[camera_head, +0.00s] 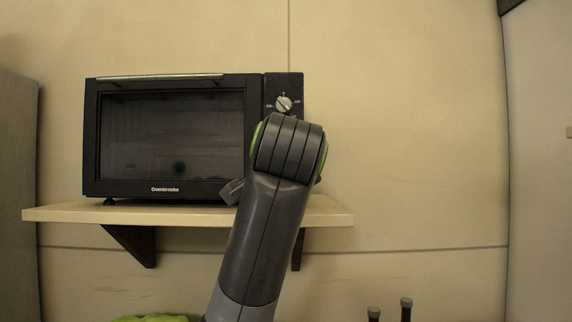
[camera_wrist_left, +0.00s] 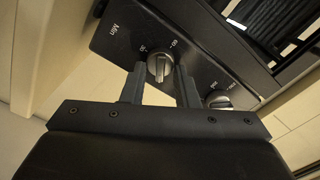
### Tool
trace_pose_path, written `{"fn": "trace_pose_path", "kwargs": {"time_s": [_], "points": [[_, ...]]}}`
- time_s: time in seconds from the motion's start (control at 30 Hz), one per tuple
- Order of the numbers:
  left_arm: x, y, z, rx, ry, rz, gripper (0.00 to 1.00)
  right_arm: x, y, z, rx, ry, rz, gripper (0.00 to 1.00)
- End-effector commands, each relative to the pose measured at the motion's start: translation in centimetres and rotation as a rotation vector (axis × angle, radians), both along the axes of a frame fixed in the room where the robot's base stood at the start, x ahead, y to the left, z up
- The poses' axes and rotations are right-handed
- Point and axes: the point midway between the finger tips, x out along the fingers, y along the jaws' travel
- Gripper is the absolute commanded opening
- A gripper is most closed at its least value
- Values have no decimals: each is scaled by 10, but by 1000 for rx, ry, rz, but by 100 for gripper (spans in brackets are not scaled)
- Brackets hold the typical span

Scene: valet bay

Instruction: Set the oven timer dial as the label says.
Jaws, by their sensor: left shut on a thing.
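A black oven (camera_head: 175,140) stands on a wall shelf, with its control panel at the right of its door. An upper dial (camera_head: 284,103) shows above my left arm in the head view. In the left wrist view, my left gripper (camera_wrist_left: 161,80) has its fingers on either side of a silver dial (camera_wrist_left: 159,66) on the black panel (camera_wrist_left: 125,40) and is shut on it. Another dial (camera_wrist_left: 218,99) sits to the right, outside the fingers. My left arm hides the lower panel in the head view. My right gripper is out of view.
The pale wooden shelf (camera_head: 70,214) sits on dark brackets. Two dark bottle tops (camera_head: 405,308) and a green thing (camera_head: 150,318) show at the bottom edge. The wall right of the oven is clear.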

Motion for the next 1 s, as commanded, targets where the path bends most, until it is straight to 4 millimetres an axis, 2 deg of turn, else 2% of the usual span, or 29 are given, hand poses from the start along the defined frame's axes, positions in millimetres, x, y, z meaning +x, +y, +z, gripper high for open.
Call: {"fn": "trace_pose_path", "kwargs": {"time_s": [0.7, 1.0], "points": [[0, 0, -6, 677, -1, 1, 4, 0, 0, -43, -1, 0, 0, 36], [0, 1, -6, 904, -1, 3, 4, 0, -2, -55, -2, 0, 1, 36]]}}
